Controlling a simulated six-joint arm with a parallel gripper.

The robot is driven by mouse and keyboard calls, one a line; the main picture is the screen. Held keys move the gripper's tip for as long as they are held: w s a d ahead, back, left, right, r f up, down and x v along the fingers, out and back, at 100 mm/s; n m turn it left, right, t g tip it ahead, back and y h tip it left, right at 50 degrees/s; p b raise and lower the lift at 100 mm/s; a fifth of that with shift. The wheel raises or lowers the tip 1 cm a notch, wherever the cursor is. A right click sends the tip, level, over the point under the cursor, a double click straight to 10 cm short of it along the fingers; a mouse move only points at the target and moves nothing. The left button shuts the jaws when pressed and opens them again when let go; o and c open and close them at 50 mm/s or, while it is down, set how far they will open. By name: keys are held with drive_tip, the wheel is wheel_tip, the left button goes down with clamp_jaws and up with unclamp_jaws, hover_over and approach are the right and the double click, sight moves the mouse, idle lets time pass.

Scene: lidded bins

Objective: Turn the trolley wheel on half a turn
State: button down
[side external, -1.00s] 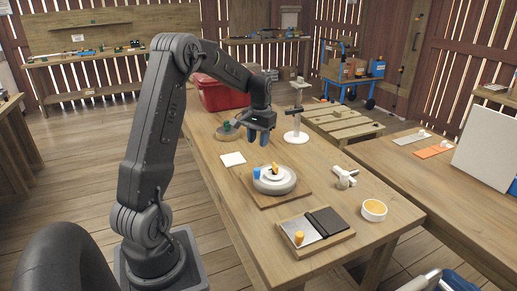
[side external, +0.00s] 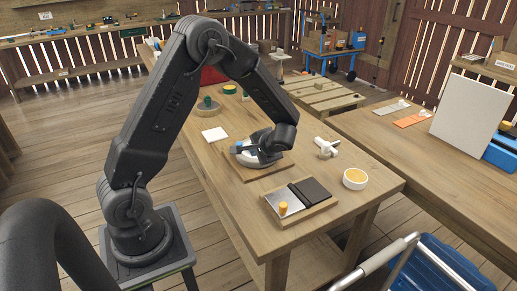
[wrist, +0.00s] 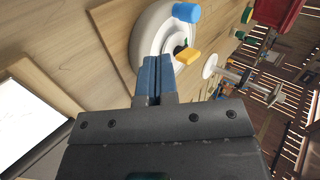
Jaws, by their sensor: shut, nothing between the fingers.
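A white-and-grey wheel (side external: 262,159) lies flat on a square wooden board (side external: 237,168) on the bench. In the wrist view the wheel (wrist: 143,38) shows a blue peg (wrist: 186,12) near its rim and a yellow tab (wrist: 188,55) near its hub. My gripper (wrist: 153,60) is shut and empty, its blue-grey fingertips together over the wheel's near side, left of the yellow tab. I cannot tell whether the fingertips touch the wheel. In the side view my wrist hides much of the wheel.
A tray (side external: 302,200) with a yellow knob and dark panel lies in front. A white bowl (side external: 355,179) and a white fitting (side external: 326,147) stand to the right. A white square (side external: 214,135) lies behind left. A red bin stands farther back.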

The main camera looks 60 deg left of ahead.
sight(244, 157)
drive_tip(key=x, duration=0.5)
drive_tip(key=shift+a+f, duration=0.2)
drive_tip(key=a, duration=0.3)
drive_tip(key=shift+s+a, duration=0.1)
drive_tip(key=shift+s, duration=0.05)
drive_tip(key=shift+a, duration=0.4)
